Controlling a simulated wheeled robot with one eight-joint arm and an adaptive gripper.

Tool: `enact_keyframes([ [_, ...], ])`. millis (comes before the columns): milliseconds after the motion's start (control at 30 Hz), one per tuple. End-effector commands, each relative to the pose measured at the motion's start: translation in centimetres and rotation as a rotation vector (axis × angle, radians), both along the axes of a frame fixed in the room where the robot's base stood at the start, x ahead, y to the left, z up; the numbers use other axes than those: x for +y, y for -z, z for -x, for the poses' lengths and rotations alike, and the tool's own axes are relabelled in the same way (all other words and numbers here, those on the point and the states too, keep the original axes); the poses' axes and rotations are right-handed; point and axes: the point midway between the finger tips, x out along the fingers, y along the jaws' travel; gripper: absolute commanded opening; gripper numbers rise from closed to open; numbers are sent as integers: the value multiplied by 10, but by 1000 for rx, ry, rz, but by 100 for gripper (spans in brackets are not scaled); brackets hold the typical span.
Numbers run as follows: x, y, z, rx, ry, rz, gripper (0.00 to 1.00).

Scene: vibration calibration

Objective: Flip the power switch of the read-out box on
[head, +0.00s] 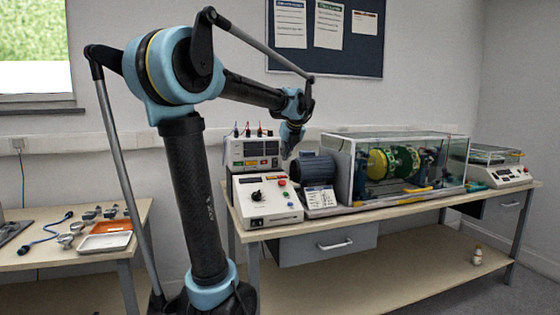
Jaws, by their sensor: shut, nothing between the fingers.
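A white box with small coloured displays and cable plugs on top (253,153) stands at the left end of the bench, at the back. It looks like the read-out box, but its labels are too small to read. I cannot make out its power switch or the switch's position. My gripper (286,153) is just to the right of this box, pointing down, close to its upper right corner in the picture. It is small and dark here, shut and empty. I cannot tell whether it touches the box.
A white control box (268,210) with a black knob and coloured buttons stands in front. A dark motor (312,168) and a clear-walled case (440,160) with a green and yellow drum stand to the right. A side table (70,258) holds a tray and tools.

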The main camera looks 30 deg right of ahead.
Motion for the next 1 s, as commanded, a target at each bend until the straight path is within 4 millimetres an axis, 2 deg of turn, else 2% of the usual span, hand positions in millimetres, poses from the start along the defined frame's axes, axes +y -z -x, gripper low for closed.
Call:
enact_keyframes([
  [533,-13,73,-56,0,-2,0,0],
  [733,-19,74,-81,0,-1,2,0],
  [1000,-22,75,-92,0,-1,2,0],
])
